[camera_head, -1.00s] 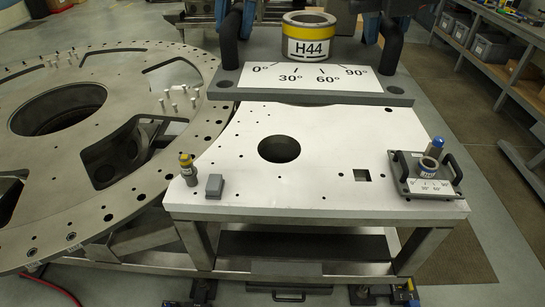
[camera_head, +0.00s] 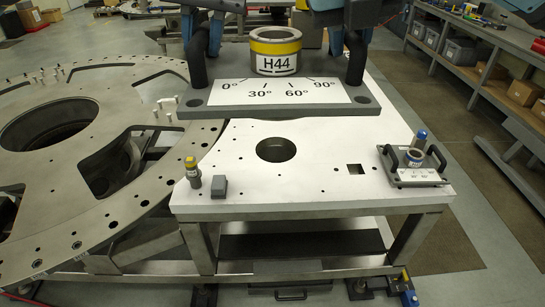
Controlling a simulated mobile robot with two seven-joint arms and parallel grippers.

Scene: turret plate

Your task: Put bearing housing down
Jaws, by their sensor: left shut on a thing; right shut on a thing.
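The bearing housing (camera_head: 276,58) is a metal ring with a yellow band and an H44 label. It sits upright on a dark grey base plate (camera_head: 370,109) with a white angle scale and two black upright handles. My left gripper (camera_head: 205,36) is shut on the left handle, and my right gripper (camera_head: 356,30) is shut on the right handle. The fingertips are partly hidden by the handles. The plate covers the far part of the white table (camera_head: 320,185) in the view. I cannot tell whether it touches the table.
A yellow-topped pin (camera_head: 193,173) and grey block (camera_head: 220,187) stand at front left. A large ring plate (camera_head: 60,215) lies left. The table's middle is clear.

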